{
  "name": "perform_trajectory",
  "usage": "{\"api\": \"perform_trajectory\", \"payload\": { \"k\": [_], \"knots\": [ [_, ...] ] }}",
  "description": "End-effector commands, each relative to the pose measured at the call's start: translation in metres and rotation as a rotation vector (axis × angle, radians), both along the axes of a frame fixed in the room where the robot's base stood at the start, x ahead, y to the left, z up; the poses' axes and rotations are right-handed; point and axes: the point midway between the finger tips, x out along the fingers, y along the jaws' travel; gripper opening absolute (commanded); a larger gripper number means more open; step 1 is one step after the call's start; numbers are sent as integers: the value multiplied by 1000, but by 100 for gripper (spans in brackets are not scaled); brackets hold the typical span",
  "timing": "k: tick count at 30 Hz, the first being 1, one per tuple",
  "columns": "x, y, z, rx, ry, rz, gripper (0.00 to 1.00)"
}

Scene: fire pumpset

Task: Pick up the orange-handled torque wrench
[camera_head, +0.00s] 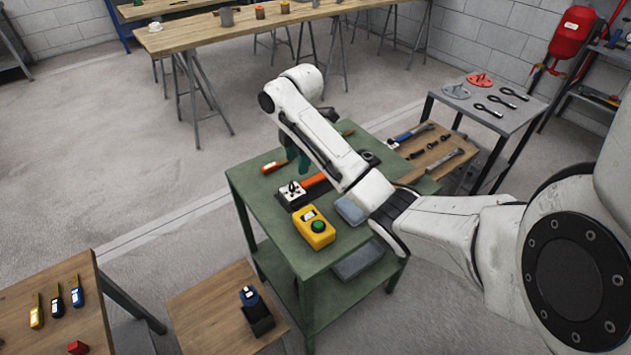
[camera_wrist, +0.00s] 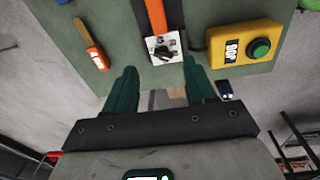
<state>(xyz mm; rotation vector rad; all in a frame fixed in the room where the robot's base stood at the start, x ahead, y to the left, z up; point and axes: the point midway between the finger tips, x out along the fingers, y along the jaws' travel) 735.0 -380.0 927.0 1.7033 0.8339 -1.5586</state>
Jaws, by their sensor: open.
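An orange-handled tool with a pale label (camera_head: 273,166) lies at the left of the green cart's top; it also shows at upper left in the wrist view (camera_wrist: 91,44). A second orange handle (camera_head: 315,180) runs from a metal block with a black fitting (camera_head: 292,195); the wrist view shows this handle (camera_wrist: 155,15) and block (camera_wrist: 166,48) beyond the fingertips. I cannot tell for certain which is the torque wrench. My gripper (camera_wrist: 160,75) is open, with nothing between its teal fingers. In the head view my arm partly hides it above the cart.
A yellow box with a green button (camera_head: 312,228) and a grey-blue block (camera_head: 350,210) stand on the green cart (camera_head: 255,205). A wooden-topped surface with wrenches (camera_head: 440,155) is at right. A low wooden stand (camera_head: 205,300) is in front. Open floor lies left.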

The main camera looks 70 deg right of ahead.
Motion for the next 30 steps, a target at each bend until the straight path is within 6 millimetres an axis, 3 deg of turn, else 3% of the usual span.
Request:
{"api": "perform_trajectory", "payload": {
  "k": [1, 3, 6, 15, 23, 30],
  "knots": [
    [-14, -21, 5, -11, 30, 12, 55],
    [-26, -38, 9, -16, 56, 34, 55],
    [-36, -50, 8, -16, 78, 49, 55],
    [-38, -51, -32, -15, 84, 54, 55],
    [-36, -51, -50, -16, 83, 54, 55],
    [-30, -51, -84, -17, 83, 53, 55]
  ]
}}
